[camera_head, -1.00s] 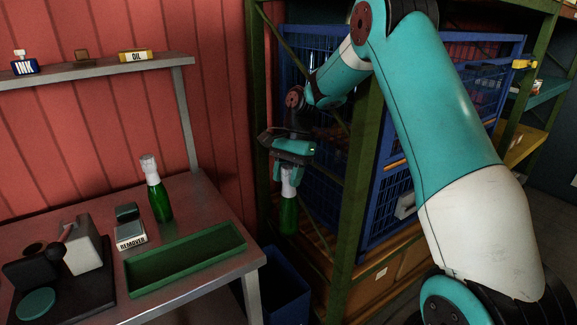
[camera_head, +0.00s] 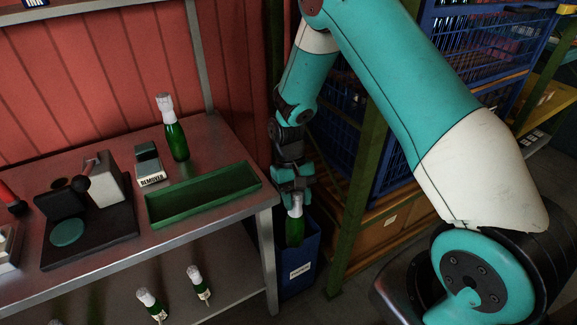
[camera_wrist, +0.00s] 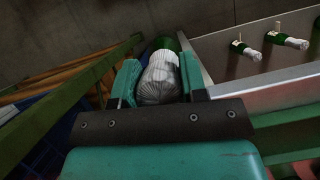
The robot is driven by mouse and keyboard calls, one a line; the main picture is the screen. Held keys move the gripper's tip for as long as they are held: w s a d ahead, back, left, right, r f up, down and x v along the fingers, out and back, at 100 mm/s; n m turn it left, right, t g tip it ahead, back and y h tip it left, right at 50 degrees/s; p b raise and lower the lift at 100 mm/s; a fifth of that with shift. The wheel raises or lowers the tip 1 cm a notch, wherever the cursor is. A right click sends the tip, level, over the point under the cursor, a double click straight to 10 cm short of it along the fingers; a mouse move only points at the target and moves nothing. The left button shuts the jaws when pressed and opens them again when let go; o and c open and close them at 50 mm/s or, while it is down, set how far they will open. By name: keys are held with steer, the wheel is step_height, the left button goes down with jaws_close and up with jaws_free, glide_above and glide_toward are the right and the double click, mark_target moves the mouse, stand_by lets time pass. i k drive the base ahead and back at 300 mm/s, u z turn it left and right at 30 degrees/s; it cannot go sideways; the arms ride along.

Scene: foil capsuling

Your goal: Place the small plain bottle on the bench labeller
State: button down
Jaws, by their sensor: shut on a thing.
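My gripper (camera_head: 294,190) is shut on a small green bottle (camera_head: 295,230) by its white foil neck. The bottle hangs roughly upright just right of the bench's front right corner, off the bench, and overlaps the blue bin in the head view. In the wrist view the bottle's white foil top (camera_wrist: 158,80) sits between both fingers. A black-based device (camera_head: 90,235) with a teal disc, a pale block and a lever stands at the left of the bench; it looks like the bench labeller. No label can be made out on the held bottle.
The metal bench (camera_head: 222,150) carries a green tray (camera_head: 205,197), a remover box (camera_head: 150,173) and another green bottle (camera_head: 175,140). A blue bin (camera_head: 300,270) and a green-framed rack (camera_head: 358,190) are beside the bench.

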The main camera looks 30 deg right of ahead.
mark_target(67, 230)
steer(key=u, duration=2.95)
steer(key=k, duration=0.95)
steer(key=z, duration=1.2)
steer(key=i, duration=1)
